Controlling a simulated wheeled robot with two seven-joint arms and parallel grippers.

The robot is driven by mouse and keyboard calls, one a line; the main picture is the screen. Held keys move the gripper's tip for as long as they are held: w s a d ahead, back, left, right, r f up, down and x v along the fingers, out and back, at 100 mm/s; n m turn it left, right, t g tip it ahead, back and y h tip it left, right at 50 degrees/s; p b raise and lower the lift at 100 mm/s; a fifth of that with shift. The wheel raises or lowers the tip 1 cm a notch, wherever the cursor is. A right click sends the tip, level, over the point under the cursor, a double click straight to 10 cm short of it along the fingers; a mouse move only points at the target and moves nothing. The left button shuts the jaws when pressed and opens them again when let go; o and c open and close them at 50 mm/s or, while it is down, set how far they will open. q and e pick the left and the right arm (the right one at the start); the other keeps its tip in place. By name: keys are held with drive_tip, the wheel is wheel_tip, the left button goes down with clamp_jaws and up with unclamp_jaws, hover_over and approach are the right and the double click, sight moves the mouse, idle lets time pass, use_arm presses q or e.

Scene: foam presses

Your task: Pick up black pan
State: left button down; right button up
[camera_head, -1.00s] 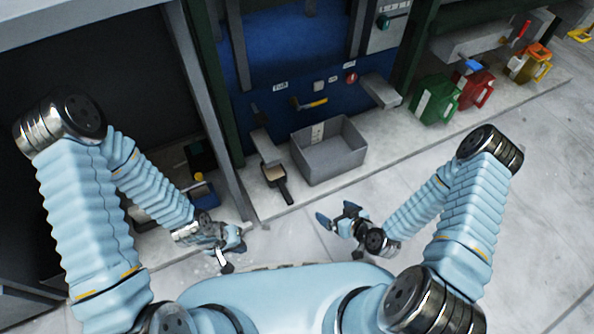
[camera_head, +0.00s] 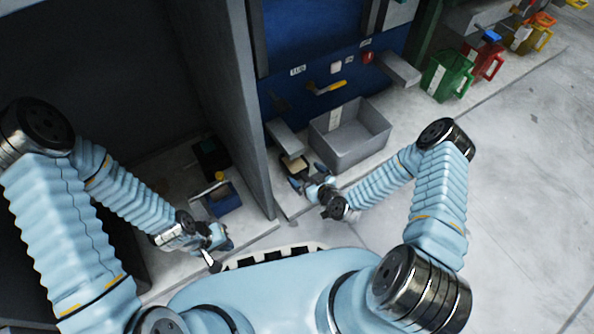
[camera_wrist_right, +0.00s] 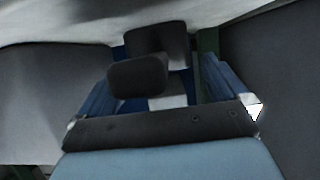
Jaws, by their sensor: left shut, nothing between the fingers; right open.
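The black pan (camera_head: 291,162) lies on the pale ledge in front of the grey bin, with a tan patch inside it. Its handle is mostly hidden by my right gripper (camera_head: 305,178) in the head view. My right gripper is open, with its blue fingers around or just above the handle. In the right wrist view a dark block, seemingly the pan's handle (camera_wrist_right: 138,75), shows between the two open fingers (camera_wrist_right: 160,95). I cannot tell whether they touch it. My left gripper (camera_head: 218,252) is shut and empty, low at the left, away from the pan.
A grey bin (camera_head: 345,152) stands right of the pan. A grey upright panel (camera_head: 235,100) rises to its left. Beyond that panel is a dark-blue box (camera_head: 222,200). Green (camera_head: 447,75) and red (camera_head: 487,60) jugs stand at the upper right. The floor at right is clear.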

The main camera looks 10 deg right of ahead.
drive_tip(key=shift+x, duration=1.25)
use_arm(q)
drive_tip(key=shift+f, duration=0.35)
use_arm(e)
drive_tip(key=c, duration=1)
